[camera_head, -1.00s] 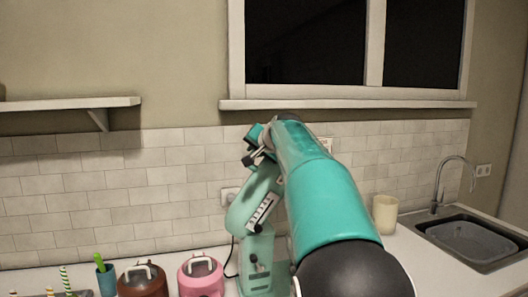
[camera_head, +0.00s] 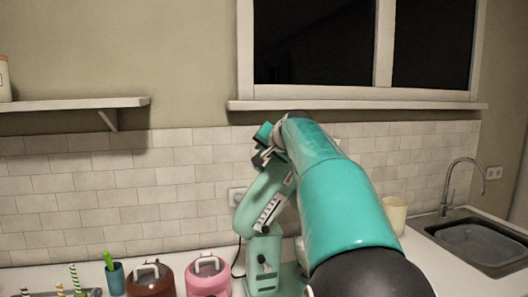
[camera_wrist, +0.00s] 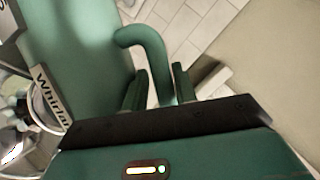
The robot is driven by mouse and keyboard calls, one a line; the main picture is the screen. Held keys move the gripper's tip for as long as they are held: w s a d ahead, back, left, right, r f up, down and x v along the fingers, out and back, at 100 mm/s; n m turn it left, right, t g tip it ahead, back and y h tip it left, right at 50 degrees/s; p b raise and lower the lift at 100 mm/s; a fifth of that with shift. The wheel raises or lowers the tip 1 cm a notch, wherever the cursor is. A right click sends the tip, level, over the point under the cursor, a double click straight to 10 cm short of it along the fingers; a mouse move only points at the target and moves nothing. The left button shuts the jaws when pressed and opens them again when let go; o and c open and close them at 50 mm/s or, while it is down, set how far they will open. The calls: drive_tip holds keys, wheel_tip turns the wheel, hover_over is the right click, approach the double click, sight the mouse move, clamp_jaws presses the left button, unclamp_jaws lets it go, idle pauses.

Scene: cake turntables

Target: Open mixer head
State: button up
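The mint-green stand mixer (camera_head: 263,250) stands on the counter. Its head (camera_head: 255,212) is tilted steeply, rising to the upper right in the head view, and my arm covers part of it. In the wrist view the green mixer head (camera_wrist: 85,35) fills the left side, with a "Whirl..." label. A curved green handle (camera_wrist: 148,40) comes off it and runs down between the fingers of my gripper (camera_wrist: 160,88). Whether both fingers press on the handle is unclear. In the head view my gripper (camera_head: 267,147) is at the upper end of the mixer head.
Pink (camera_head: 208,278) and brown (camera_head: 150,281) lidded pots stand left of the mixer, with a blue cup (camera_head: 115,279) beyond them. A cream cup (camera_head: 395,214) and a sink (camera_head: 470,243) are at the right. A tiled wall (camera_head: 100,190) and a window sill (camera_head: 350,105) lie behind.

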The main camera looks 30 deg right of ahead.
drive_tip(key=v, duration=1.2)
drive_tip(key=s+a+f+n+g+y, duration=0.2)
drive_tip(key=s+a+f+n, duration=0.15)
drive_tip(key=a+f, duration=0.6)
drive_tip(key=s+a+f+n+g, duration=0.2)
drive_tip(key=s+a+f+n, duration=0.1)
drive_tip(key=s+a+f, duration=0.5)
drive_tip(key=s+a+f+n+g, duration=0.3)
drive_tip(key=s+a+f, duration=0.6)
drive_tip(key=s+f, duration=0.3)
wheel_tip(320, 180, down, 4)
drive_tip(key=shift+r+n+y, duration=0.2)
drive_tip(key=shift+n+y, duration=0.1)
drive_tip(key=shift+n, duration=0.35)
